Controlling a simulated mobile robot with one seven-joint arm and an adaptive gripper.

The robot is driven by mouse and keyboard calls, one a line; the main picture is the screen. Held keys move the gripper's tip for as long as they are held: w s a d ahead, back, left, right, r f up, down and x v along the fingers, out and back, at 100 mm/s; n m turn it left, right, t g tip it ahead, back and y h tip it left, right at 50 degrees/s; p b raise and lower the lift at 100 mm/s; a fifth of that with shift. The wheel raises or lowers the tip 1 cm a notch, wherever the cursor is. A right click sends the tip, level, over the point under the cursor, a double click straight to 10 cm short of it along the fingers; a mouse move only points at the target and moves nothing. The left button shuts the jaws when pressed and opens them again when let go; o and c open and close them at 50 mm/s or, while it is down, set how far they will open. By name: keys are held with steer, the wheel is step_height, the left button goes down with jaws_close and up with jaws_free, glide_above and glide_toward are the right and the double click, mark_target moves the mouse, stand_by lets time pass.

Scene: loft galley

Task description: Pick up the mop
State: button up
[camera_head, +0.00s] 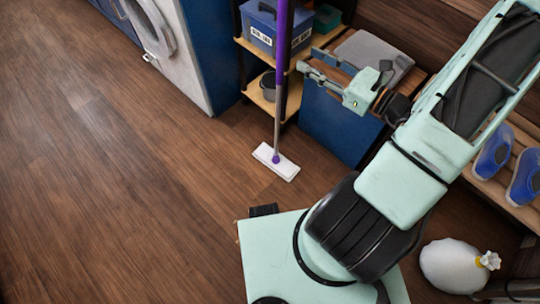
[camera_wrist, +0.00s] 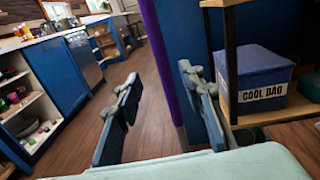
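The mop stands upright, with a purple handle (camera_head: 282,55), a grey lower shaft and a flat white head (camera_head: 276,161) on the wooden floor. Its handle top is cut off by the picture edge. My gripper (camera_head: 308,62) is open and empty, just right of the handle in the head view. In the wrist view my gripper (camera_wrist: 160,80) has its two fingers spread. The purple handle (camera_wrist: 163,60) shows between them, nearer the right finger. It appears just beyond the fingertips; I cannot tell the exact gap.
A shelf rack with a blue cool bag (camera_head: 262,28) and a dark pot (camera_head: 268,86) stands behind the mop. A blue cabinet (camera_head: 335,125) is under my gripper. A white washing machine (camera_head: 180,50) is at upper left. A white sack (camera_head: 450,266) lies at lower right. The left floor is clear.

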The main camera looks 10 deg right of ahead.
mark_target(284, 47)
steer(key=b+x, duration=0.1)
steer(key=x, duration=0.4)
steer(key=shift+w, duration=0.15)
steer(key=x, duration=0.1)
steer(key=b+x, duration=0.1)
steer(key=x, duration=0.2)
steer(key=shift+w+a+f, duration=0.1)
steer(key=shift+a+f, duration=0.05)
steer(key=shift+f, duration=0.1)
steer(key=shift+w+a+r+b, duration=0.1)
steer(key=shift+w+a+b, duration=0.25)
steer(key=shift+w, duration=0.1)
jaws_close()
